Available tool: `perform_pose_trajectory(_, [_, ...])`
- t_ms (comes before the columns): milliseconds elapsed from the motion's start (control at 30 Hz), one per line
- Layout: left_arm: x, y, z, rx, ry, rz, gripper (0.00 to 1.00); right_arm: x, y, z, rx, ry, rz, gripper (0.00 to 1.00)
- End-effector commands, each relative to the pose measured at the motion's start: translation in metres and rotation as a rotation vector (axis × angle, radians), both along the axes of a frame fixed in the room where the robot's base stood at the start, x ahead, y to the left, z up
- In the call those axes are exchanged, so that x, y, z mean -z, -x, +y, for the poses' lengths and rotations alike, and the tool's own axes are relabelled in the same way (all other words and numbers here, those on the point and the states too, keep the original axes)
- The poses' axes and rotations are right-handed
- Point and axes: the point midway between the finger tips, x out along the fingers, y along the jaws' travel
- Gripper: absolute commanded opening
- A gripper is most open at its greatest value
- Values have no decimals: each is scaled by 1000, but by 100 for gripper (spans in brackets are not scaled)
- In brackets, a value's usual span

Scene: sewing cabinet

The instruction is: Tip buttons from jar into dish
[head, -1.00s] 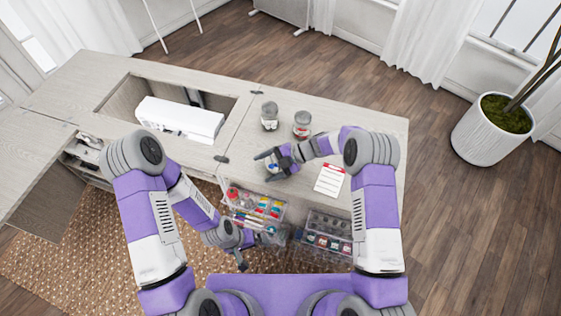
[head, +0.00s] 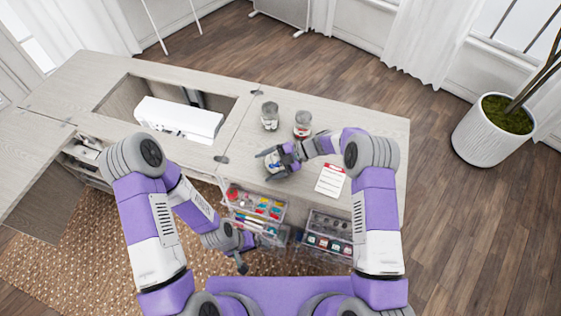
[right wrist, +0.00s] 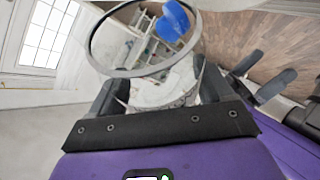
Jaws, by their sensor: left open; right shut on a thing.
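My right gripper (head: 272,163) is over the cabinet top near its front edge. In the right wrist view my right gripper (right wrist: 160,92) is shut on a clear glass jar (right wrist: 166,94), whose round rim faces away from the wrist. Pale contents show low in the jar. A blue piece (right wrist: 172,20) shows at the rim; I cannot tell whether it is inside the jar or beyond it. My left gripper (head: 241,264) is open and empty, low in front of the cabinet. I cannot make out the dish.
Two lidded jars (head: 270,116) (head: 303,124) stand behind my right gripper. A red-and-white notepad (head: 330,180) lies to its right. Clear organisers (head: 256,205) (head: 328,240) with colourful supplies project below the front edge. A white sewing machine (head: 180,118) sits in the cutout.

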Motion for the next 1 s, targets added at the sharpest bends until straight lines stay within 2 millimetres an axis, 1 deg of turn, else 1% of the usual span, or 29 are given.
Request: perform_pose_trajectory(1000, [17,0,0,0,0,0,100,-6,-6,-4,0,-63,91,44])
